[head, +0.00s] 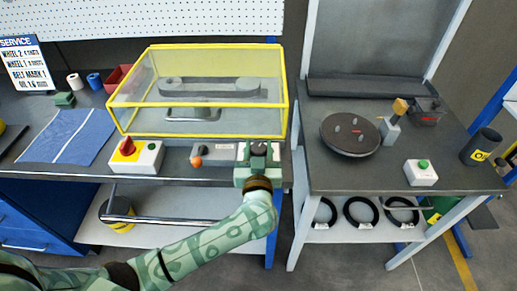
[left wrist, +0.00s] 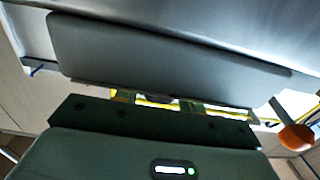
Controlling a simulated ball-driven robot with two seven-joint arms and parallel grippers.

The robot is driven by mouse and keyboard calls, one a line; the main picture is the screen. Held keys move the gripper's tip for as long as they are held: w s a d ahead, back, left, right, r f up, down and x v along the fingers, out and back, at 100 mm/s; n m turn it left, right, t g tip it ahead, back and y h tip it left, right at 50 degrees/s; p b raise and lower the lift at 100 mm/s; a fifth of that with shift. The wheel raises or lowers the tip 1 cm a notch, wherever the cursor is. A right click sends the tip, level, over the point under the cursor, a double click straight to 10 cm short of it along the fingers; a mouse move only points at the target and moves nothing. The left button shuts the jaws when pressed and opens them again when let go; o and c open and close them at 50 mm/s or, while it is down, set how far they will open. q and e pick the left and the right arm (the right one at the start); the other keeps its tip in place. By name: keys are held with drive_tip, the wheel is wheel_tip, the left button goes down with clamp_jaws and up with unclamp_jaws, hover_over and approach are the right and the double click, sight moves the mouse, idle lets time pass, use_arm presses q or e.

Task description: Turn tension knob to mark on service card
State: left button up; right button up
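The service card (head: 24,64) stands at the back left of the bench; its lines include wheel 2, wheel 1 and belt mark 1, in small print. My left gripper (head: 258,153) is at the right end of the bench's front edge, over the grey control panel (head: 216,152). No tension knob shows clearly; the gripper hides that end of the panel. In the left wrist view a grey panel (left wrist: 165,55) fills the top, and the fingertips are too unclear to tell open from shut. My right gripper is out of view.
An orange ball-ended lever (head: 197,162) is left of the gripper, also in the left wrist view (left wrist: 296,137). A red knob (head: 127,147) on a white box is further left. A yellow-framed clear cover (head: 200,121) stands behind. A side table (head: 455,177) holds a black disc (head: 350,132).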

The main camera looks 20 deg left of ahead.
use_arm(q)
drive_tip(key=shift+r+m+h+p, duration=0.15)
drive_tip(key=shift+m+h+p, duration=0.25)
drive_tip(key=shift+h+p, duration=0.25)
drive_tip(key=m+h+p, duration=0.1)
drive_tip(key=h+p, duration=0.1)
drive_tip(key=p, duration=0.1)
drive_tip(key=shift+a+r+m+t+h, duration=0.1)
drive_tip(key=shift+m+t+h, duration=0.25)
drive_tip(key=shift+m+t, duration=0.05)
drive_tip(key=shift+m+h+p, duration=0.55)
drive_tip(key=shift+m+h, duration=0.25)
drive_tip(key=shift+h, duration=0.4)
drive_tip(key=shift+f+m+h, duration=0.3)
drive_tip(key=shift+m+h, duration=0.4)
drive_tip(key=shift+h, duration=0.3)
drive_tip(key=shift+f+m+g+h, duration=0.1)
drive_tip(key=shift+m+g+h, duration=0.4)
drive_tip(key=shift+m+h, duration=0.7)
drive_tip(key=shift+h+b, duration=0.3)
drive_tip(key=shift+h, duration=0.3)
drive_tip(key=o, duration=0.9)
